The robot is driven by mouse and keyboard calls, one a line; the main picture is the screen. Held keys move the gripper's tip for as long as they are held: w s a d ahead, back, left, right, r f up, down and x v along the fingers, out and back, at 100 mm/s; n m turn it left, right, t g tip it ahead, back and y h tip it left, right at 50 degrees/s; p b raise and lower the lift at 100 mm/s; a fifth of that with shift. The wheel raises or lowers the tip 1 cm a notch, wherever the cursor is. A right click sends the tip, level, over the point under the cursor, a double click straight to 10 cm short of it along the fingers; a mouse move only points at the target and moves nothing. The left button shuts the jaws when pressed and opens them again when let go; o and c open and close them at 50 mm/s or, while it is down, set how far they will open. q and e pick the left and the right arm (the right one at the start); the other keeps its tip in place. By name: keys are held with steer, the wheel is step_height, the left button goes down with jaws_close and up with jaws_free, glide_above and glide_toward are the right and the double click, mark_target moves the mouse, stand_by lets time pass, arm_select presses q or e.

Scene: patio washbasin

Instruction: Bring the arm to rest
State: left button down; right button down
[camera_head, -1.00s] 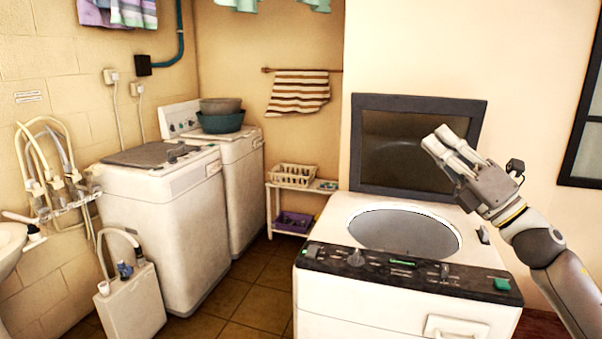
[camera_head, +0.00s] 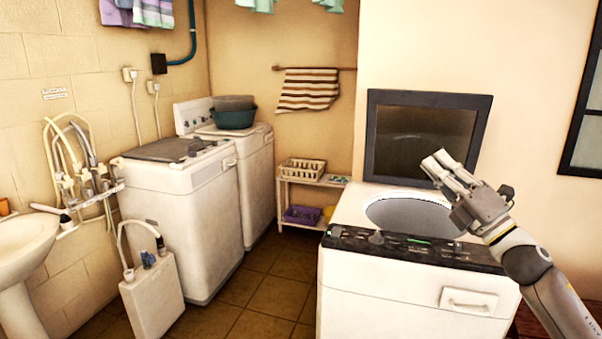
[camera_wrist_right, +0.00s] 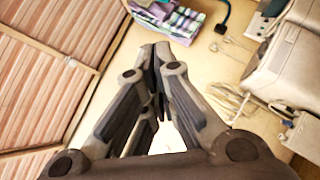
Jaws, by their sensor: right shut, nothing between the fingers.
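My right gripper (camera_head: 440,163) is raised in front of the open lid of the white top-loading washer (camera_head: 395,278), above the right part of its round opening. Its fingers are together and hold nothing. In the right wrist view the fingertips (camera_wrist_right: 155,50) meet, with nothing between them. My right arm comes in from the lower right in the head view. My left gripper is not in view.
The washer's dark lid (camera_head: 423,135) stands open against the wall. Two other washers (camera_head: 180,215) stand at the left, with a white canister (camera_head: 153,300) and a sink (camera_head: 22,245) nearer. Tiled floor (camera_head: 250,300) lies open between them and the near washer.

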steer(key=w+d+f+m+h, duration=0.2)
steer(key=f+m+h, duration=0.15)
steer(key=f, duration=0.65)
steer(key=w+d+f+m+g+h, duration=0.1)
steer(key=d+f+m+h, duration=0.3)
steer(key=f, duration=0.6)
steer(key=w+a+f+m+h, duration=0.1)
steer(key=w+f+m+h, duration=0.1)
steer(key=f+m, duration=0.5)
steer(key=s+d+f+m+g+h, duration=0.1)
steer(key=s+f+m+g+h, duration=0.35)
steer(key=f, duration=1.15)
steer(key=s+f+g+y, duration=0.1)
steer(key=s+f, duration=0.6)
steer(key=f, duration=1)
steer(key=s+a+f+m+g, duration=0.3)
steer(key=s+f+m+g, duration=0.3)
steer(key=s+f, duration=1.55)
steer(key=s+a+f+m+g, duration=0.1)
steer(key=s+a+f+g, duration=0.1)
steer(key=s, duration=0.8)
steer(key=s+a+f+m+g, duration=0.1)
steer(key=s+f, duration=0.3)
steer(key=s, duration=0.6)
steer(key=s+a+f+g, duration=0.3)
steer(key=s, duration=0.8)
steer(key=shift+a+m+g, duration=0.3)
steer(key=shift+m+g, duration=0.05)
steer(key=shift+m, duration=0.05)
